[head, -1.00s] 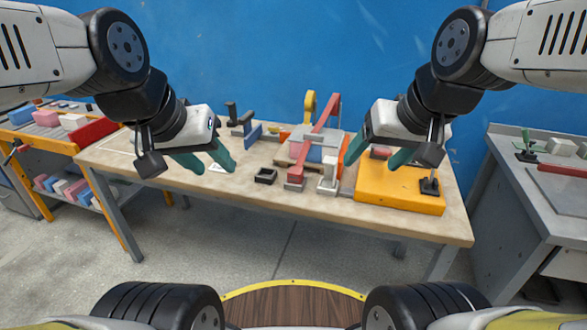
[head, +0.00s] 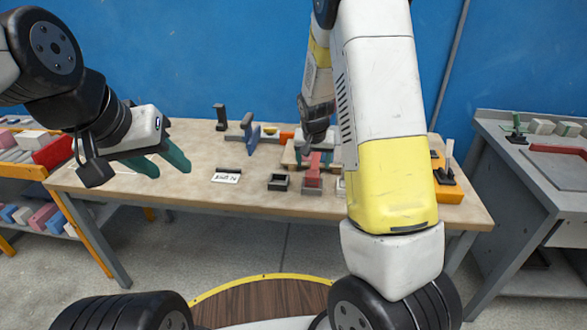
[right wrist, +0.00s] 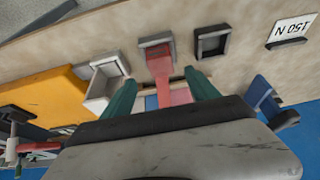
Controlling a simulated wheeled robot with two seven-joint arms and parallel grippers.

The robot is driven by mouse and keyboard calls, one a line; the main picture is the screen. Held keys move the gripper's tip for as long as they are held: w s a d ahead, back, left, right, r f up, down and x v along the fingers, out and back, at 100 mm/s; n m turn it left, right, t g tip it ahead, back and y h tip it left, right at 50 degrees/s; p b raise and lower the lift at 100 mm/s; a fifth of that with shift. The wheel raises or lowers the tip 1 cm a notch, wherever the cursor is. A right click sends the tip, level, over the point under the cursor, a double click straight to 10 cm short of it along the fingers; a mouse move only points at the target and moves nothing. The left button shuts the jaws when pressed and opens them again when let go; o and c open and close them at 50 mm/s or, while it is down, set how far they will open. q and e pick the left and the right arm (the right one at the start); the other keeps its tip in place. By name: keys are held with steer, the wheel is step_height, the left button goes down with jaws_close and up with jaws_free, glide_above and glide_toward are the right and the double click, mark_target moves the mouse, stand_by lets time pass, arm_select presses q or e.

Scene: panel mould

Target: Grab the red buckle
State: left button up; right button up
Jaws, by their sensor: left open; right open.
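In the right wrist view the red bar (right wrist: 170,80) runs up between the teal fingers of my right gripper (right wrist: 159,77). These fingers are open, one on each side of the bar, with gaps visible; I cannot tell their height above it. My left gripper (head: 171,167) is open and empty above the table's left part.
On the table (head: 220,195) are a black square tray (head: 278,182), a white label card (head: 226,178) and a blue upright bracket (head: 252,139). An orange block (head: 449,194) stands right of my right arm. A grey bench (head: 500,150) is at the right.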

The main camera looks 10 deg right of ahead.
mark_target(313, 173)
steer(key=x, duration=0.8)
steer(key=shift+w+f, duration=0.1)
steer(key=c, duration=1.4)
jaws_close()
steer(key=shift+r, duration=0.2)
